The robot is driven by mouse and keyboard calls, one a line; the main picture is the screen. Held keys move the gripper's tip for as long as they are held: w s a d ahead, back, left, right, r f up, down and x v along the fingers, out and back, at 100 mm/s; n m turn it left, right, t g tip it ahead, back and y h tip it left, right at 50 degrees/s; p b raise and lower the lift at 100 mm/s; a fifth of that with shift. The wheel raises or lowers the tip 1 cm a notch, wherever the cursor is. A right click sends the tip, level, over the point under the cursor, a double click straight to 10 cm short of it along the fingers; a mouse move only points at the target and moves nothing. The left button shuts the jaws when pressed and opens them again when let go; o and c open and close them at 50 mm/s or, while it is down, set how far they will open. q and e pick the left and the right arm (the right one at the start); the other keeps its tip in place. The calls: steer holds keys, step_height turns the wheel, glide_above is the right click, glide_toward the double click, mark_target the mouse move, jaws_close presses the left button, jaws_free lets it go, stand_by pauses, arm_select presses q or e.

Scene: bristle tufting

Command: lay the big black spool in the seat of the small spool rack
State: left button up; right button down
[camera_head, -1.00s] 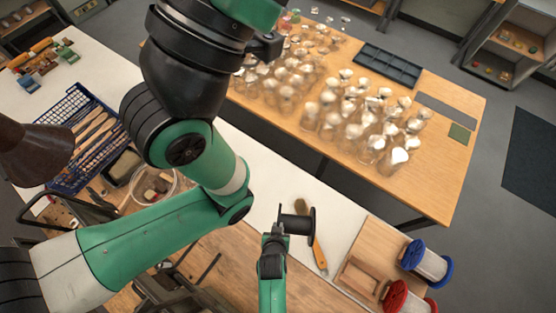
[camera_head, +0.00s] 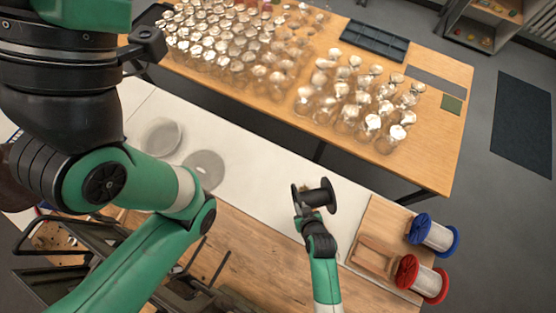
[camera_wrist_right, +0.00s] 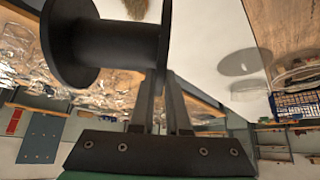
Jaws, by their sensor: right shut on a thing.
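The big black spool (camera_head: 319,195) is in the air over the white strip of the bench in the head view. My right gripper (camera_head: 304,210) holds it at its left end. The right wrist view shows the spool (camera_wrist_right: 115,42) with its fingers (camera_wrist_right: 160,100) shut on the rim of one flange; the spool's axis lies roughly level. The small spool rack (camera_head: 374,257) is a low wooden frame on a light board, right of the gripper and apart from the spool. Its seat looks empty. My left gripper is out of view.
A blue-flanged spool (camera_head: 432,233) and a red-flanged spool (camera_head: 421,279) lie right of the rack. The table behind holds many glass vessels (camera_head: 350,105) and a dark tray (camera_head: 375,40). Two round dishes (camera_head: 205,168) sit on the white strip.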

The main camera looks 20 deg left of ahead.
steer(key=s+d+f+m+t+h+b, duration=0.1)
steer(key=s+d+m+h, duration=0.15)
steer(key=d, duration=0.75)
steer(key=s+d+f+m+h, duration=0.1)
steer(key=s+d+m, duration=0.15)
steer(key=d, duration=0.85)
steer(key=s+d+f+m+t+h+b, duration=0.1)
steer(key=s+d+f+m+h, duration=0.15)
steer(key=d, duration=0.75)
step_height(320, 180, down, 6)
steer(key=y+b, duration=0.1)
steer(key=b, duration=0.6)
steer(key=shift+w+f+m, duration=0.25)
steer(key=shift+w+m, duration=0.05)
steer(key=shift+m, duration=0.15)
steer(key=shift+s+a, duration=0.1)
steer(key=shift+f+b, duration=0.5)
steer(key=shift+f, duration=0.15)
steer(key=shift+c, duration=2.1)
jaws_free()
steer(key=shift+s+f+g, duration=0.1)
steer(key=shift+g, duration=0.2)
